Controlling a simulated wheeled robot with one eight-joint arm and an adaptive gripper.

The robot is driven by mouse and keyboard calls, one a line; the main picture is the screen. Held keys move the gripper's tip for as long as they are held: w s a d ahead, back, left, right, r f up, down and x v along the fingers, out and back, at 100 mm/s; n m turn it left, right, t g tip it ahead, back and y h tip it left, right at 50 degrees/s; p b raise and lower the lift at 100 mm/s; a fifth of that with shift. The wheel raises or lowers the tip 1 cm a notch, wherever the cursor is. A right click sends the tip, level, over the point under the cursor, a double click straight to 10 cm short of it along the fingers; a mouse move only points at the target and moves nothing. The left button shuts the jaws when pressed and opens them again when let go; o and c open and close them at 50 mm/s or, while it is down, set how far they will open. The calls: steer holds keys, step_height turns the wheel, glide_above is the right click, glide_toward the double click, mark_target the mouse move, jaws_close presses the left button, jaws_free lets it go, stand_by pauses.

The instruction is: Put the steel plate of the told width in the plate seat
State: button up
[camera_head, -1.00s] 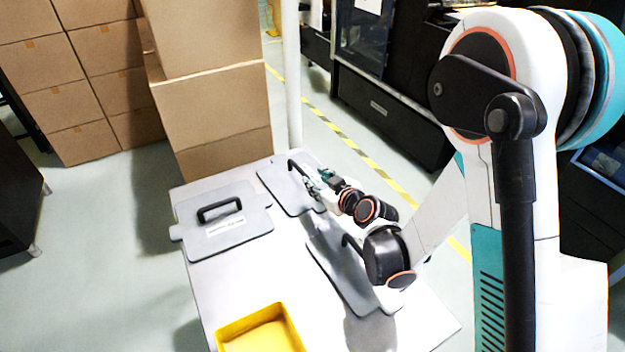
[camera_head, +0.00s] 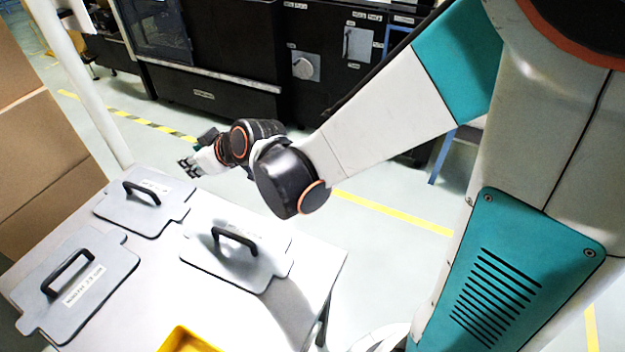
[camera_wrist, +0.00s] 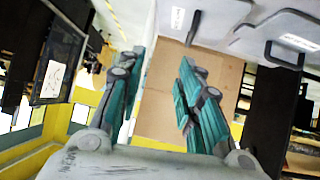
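Three grey steel plates with black bar handles lie flat on a white table in the head view: a near-left plate (camera_head: 105,300), a far plate (camera_head: 125,215) and a right plate (camera_head: 215,262). Each bears a white label; I cannot read the widths for certain. My gripper (camera_head: 188,168) is above and beyond the far plate, touching none of them. In the wrist view my gripper (camera_wrist: 160,68) has its teal fingers apart with nothing between them. That view also shows a plate (camera_wrist: 258,38) with its handle at upper right. I cannot make out the plate seat.
A yellow tray (camera_head: 188,342) sits at the table's near edge. Cardboard boxes (camera_head: 50,165) stand left of the table, by a white post (camera_head: 85,85). Black machines (camera_head: 225,100) stand behind, past open floor with a yellow-black line.

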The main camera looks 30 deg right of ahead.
steer(key=s+d+r+m+g+h, duration=0.1)
steer(key=s+d+r+m+h, duration=0.1)
steer(key=s+d, duration=0.6)
steer(key=s+d+r+m+g+h, duration=0.1)
steer(key=s+d+r+m+h, duration=0.1)
steer(key=s+d, duration=0.7)
steer(key=s+m+h, duration=0.1)
steer(key=s+m, duration=0.1)
steer(key=s, duration=0.2)
steer(key=shift+s+r+m, duration=0.15)
steer(key=shift+r+m, duration=0.15)
steer(key=shift+r, duration=0.1)
steer(key=shift+o, duration=0.3)
steer(key=shift+s+d+g, duration=0.3)
steer(key=shift+s+d, duration=0.1)
steer(key=shift+s, duration=0.05)
steer(key=shift+f, duration=0.1)
